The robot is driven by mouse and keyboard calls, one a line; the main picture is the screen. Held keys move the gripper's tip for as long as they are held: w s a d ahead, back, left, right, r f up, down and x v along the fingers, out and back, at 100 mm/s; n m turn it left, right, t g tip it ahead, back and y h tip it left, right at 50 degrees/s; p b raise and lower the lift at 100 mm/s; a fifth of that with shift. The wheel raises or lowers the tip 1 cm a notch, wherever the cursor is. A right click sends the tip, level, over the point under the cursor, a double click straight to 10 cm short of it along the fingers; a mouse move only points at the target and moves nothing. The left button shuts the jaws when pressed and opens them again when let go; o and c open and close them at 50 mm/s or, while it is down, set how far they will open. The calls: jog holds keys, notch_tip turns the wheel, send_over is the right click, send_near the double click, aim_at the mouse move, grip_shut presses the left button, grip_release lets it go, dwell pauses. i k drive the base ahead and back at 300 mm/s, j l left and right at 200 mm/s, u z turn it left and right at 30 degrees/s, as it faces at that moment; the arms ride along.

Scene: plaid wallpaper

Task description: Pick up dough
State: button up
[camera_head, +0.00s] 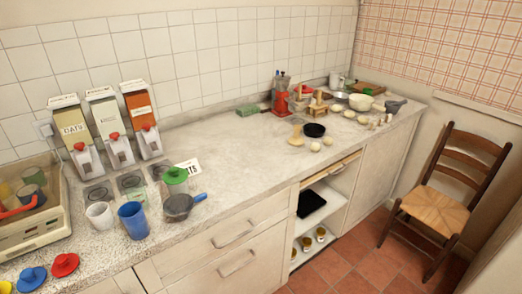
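Several small pale rounded lumps that look like dough lie on the countertop toward the far right. One lump (315,146) and another (328,141) sit in front of a small black pan (314,130). Further pale lumps (349,113) lie behind and to the right of the pan. A flat tan piece (296,138) lies left of the pan; I cannot tell whether it is dough or a wooden tool. My gripper is not in view.
A red grinder (281,98) and a cream bowl (361,102) stand behind the lumps. The middle countertop (240,150) is clear. A chair (447,195) stands right.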

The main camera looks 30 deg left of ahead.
aim_at(314, 147)
jog(key=u, duration=1.05)
jog(key=i+j, duration=0.2)
jog(key=j, duration=0.15)
jog(key=i+j, duration=0.2)
jog(key=j+z, duration=0.15)
jog(key=z, duration=0.25)
jog(key=i+j+z, duration=0.1)
jog(key=z, duration=0.3)
jog(key=j+z, duration=0.5)
jog(key=z, duration=0.25)
